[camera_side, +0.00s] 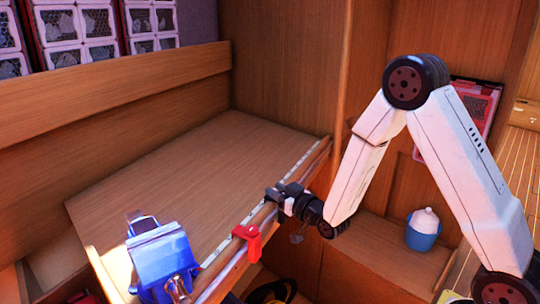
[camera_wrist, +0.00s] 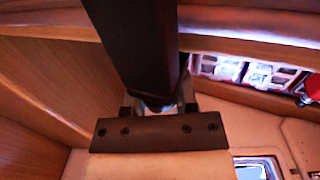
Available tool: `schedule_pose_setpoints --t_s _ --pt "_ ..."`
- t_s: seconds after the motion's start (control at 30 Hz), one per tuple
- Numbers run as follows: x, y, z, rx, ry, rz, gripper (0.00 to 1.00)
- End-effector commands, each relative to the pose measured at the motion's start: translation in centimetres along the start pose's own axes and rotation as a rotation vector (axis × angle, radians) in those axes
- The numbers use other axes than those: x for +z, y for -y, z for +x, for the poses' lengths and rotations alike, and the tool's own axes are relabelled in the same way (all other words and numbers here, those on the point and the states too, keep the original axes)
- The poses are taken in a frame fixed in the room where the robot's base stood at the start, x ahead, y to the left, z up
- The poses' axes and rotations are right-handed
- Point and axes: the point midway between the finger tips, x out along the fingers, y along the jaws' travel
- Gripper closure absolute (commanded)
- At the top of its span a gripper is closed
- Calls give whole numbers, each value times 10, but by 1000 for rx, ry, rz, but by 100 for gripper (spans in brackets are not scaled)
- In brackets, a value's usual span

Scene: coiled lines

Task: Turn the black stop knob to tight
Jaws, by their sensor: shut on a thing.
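My gripper (camera_side: 284,195) is at the front rail (camera_side: 218,270) of the wooden bench in the side view, reaching in from the right. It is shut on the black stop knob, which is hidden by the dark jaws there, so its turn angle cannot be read. In the wrist view my gripper (camera_wrist: 157,106) is at the middle, with a wide dark bar rising above it to the top edge. A red stop (camera_side: 248,243) sits on the same rail, nearer the camera and apart from my gripper.
A blue vise (camera_side: 162,258) stands at the bench's near end. The wooden bench top (camera_side: 200,180) is otherwise bare. A blue and white pot (camera_side: 422,230) stands on a lower shelf at the right. Dark coiled line (camera_side: 272,292) lies below the rail.

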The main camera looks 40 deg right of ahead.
Motion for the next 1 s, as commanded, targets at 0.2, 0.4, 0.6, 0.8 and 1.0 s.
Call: schedule_pose_setpoints --t_s 0.2,0.4,0.6,0.8,1.0 --pt "0 -1 0 110 1 0 100" --pt "0 -3 -1 232 1 0 100" --pt "0 -5 -1 355 1 -1 100" --pt "0 -7 -2 480 1 0 100" --pt "1 -9 -3 605 1 0 100"
